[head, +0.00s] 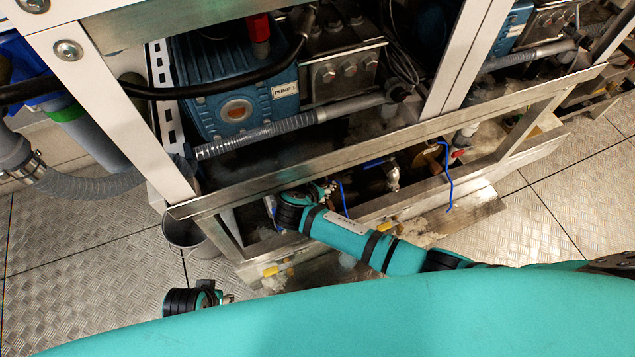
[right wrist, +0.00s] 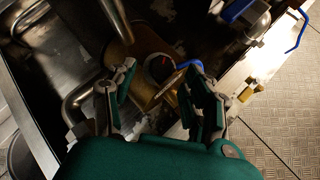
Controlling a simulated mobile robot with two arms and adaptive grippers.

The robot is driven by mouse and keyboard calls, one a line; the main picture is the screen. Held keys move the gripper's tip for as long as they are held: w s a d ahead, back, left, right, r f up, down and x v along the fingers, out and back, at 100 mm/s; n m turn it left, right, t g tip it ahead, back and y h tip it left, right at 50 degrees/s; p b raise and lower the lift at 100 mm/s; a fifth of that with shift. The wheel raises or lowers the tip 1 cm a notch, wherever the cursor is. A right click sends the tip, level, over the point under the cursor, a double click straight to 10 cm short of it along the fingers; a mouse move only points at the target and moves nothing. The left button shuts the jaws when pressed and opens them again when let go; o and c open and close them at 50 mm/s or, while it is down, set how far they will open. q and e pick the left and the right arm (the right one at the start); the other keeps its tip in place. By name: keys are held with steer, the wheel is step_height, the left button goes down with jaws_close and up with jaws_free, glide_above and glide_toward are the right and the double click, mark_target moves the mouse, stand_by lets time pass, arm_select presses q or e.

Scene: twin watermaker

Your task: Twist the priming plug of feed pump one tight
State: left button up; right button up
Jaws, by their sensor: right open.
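The blue pump (head: 215,85) labelled PUMP 1 sits inside the frame in the head view. I cannot tell whether it is the feed pump named in the task. My right gripper (head: 326,190) reaches into the lower bay in the head view, below the metal rail. In the right wrist view my right gripper (right wrist: 160,98) is open and empty, its fingers either side of a brass-coloured fitting (right wrist: 148,52). I cannot pick out the priming plug surely. My left gripper (head: 222,299) shows partly at the lower left, its jaws unclear.
The metal rail (head: 400,137) crosses above my right arm. Blue-handled valves (head: 375,163) and a blue wire (head: 446,180) are close by. A grey bucket (head: 190,238) stands at the frame's left corner. The tread-plate floor (head: 570,235) is clear at right.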

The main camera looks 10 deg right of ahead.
arm_select(q)
steer(key=shift+w+r, duration=0.1)
steer(key=shift+r, duration=0.2)
arm_select(e)
steer(key=shift+w+f, duration=0.15)
jaws_close()
stand_by(0.3)
stand_by(0.5)
